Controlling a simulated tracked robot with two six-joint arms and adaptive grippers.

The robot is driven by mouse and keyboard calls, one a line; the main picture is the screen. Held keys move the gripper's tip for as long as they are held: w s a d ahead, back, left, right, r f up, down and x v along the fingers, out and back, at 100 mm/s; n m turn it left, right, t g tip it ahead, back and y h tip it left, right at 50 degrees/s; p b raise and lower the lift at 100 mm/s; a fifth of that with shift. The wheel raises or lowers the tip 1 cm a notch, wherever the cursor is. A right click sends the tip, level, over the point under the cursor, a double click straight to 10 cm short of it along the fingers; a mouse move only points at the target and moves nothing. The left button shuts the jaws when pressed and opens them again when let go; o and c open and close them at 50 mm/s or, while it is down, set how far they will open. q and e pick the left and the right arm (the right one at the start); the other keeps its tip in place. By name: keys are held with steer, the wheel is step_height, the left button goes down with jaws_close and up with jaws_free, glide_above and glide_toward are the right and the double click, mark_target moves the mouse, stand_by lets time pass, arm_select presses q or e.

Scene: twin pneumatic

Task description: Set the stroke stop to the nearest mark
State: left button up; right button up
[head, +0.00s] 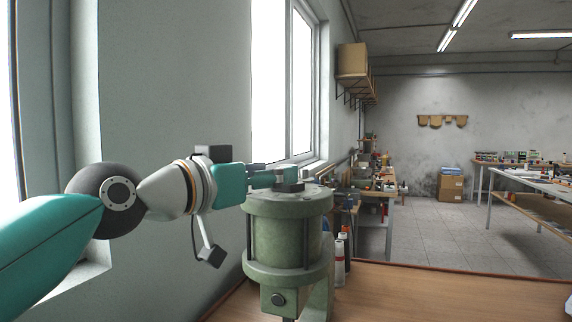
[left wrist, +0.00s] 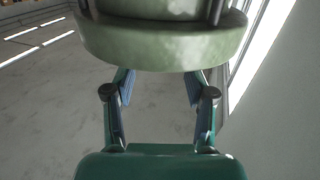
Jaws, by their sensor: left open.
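The green pneumatic cylinder (head: 289,238) stands upright on the bench, with round flanges at top and bottom and dark tie rods. A small dark block (head: 289,187) shows at its top. My left gripper (head: 268,178) is level, at the height of the cylinder's top, pointing right. In the left wrist view its two fingers (left wrist: 160,82) are spread with nothing seen between them. A green flange (left wrist: 160,45) of the cylinder fills the top there, just beyond the fingertips. I cannot make out the stroke stop or its marks. My right gripper is out of view.
The wooden bench top (head: 430,292) is clear to the right. A white bottle (head: 340,262) and a dark one stand just behind the cylinder. The grey wall (head: 175,90) and window run close along the left. Cluttered tables stand farther back.

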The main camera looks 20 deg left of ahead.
arm_select(q)
steer(key=shift+p+x, duration=0.3)
steer(key=shift+x, duration=1.9)
jaws_close()
